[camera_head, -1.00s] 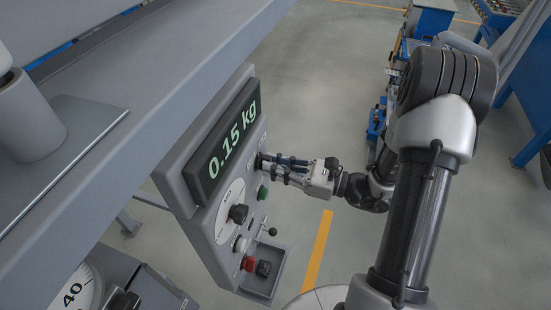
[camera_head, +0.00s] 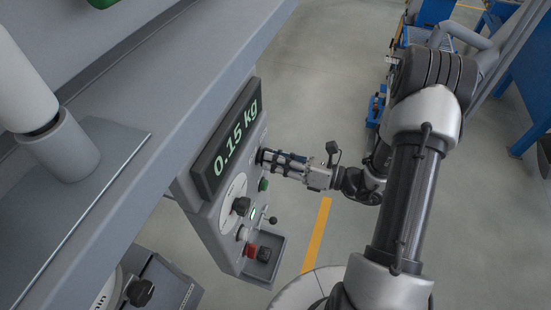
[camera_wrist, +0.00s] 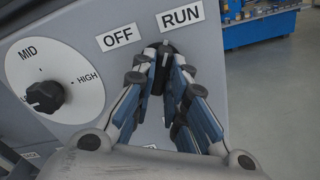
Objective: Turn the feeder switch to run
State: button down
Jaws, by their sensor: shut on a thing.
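The feeder switch (camera_wrist: 157,82) is a dark knob on the grey control panel, just below the OFF label (camera_wrist: 118,37) and the RUN label (camera_wrist: 182,16) in the wrist view. My gripper (camera_wrist: 163,52) is shut on it, with a finger on each side. The fingers cover much of the knob, so I cannot tell exactly which label it points to. In the head view my gripper (camera_head: 263,156) reaches the panel's right edge, beside the display.
The display (camera_head: 228,138) reads 0.15 kg. A MID/HIGH dial (camera_wrist: 45,96) sits left of the switch. Below are a green button (camera_head: 263,184), a small lever (camera_head: 272,220) and a tray (camera_head: 263,257) with red and black parts.

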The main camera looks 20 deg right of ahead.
jog(key=c, duration=1.6)
grip_release()
jog(key=v, duration=1.2)
